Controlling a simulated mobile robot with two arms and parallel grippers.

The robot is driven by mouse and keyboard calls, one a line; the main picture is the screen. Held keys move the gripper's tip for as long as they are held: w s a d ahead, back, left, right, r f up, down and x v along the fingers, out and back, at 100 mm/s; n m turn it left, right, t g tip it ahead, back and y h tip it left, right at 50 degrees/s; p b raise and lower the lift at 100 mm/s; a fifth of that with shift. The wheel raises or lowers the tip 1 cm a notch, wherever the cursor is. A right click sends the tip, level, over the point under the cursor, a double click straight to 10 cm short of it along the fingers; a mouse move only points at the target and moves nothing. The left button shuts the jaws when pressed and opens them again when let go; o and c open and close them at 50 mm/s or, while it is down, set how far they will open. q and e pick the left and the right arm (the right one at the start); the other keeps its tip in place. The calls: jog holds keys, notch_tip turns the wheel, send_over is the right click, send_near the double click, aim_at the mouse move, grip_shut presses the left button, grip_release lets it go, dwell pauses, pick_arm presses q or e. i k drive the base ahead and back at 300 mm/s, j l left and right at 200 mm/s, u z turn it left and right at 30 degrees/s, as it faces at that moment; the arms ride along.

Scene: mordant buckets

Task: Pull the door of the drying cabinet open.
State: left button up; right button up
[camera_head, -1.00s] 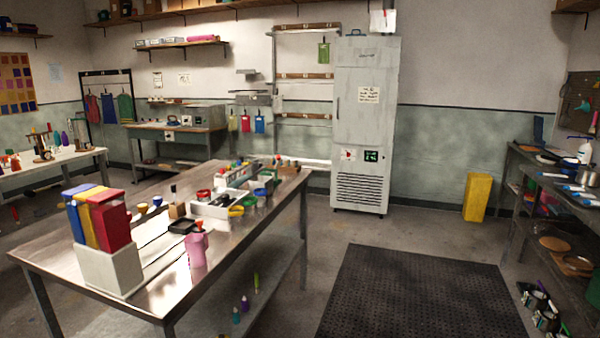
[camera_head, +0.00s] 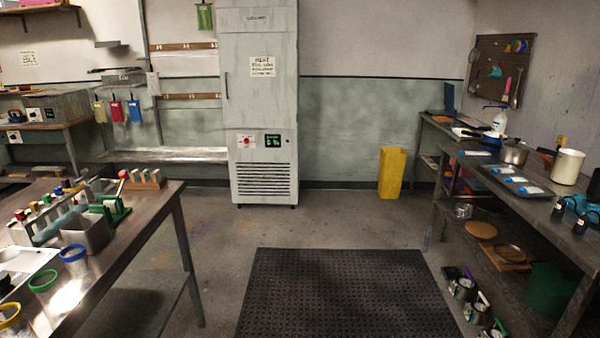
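The drying cabinet (camera_head: 258,110) is a tall pale grey unit against the back wall, left of the middle of the head view. Its door (camera_head: 262,95) looks shut and carries a paper notice. A thin dark upright handle (camera_head: 226,85) shows at the door's left edge. Below are a small green display, a red knob and a dark vent grille. Neither of my grippers is in view.
A steel table (camera_head: 150,215) with racks and pots stands at the left front. A black floor mat (camera_head: 345,295) lies ahead, with bare floor (camera_head: 320,215) between it and the cabinet. A yellow bin (camera_head: 390,172) stands by the back wall. A loaded workbench (camera_head: 470,160) lines the right.

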aim_at(258, 70)
jog(key=i, duration=1.1)
jog(key=i+u, duration=0.15)
jog(key=i, duration=0.95)
jog(key=i+u, duration=0.15)
jog(key=i, duration=0.4)
jog(key=i+u, duration=0.15)
jog(key=i, duration=0.4)
jog(key=i+l+u, duration=0.15)
jog(key=i, duration=0.4)
jog(key=i+l+u, duration=0.15)
jog(key=i, duration=0.4)
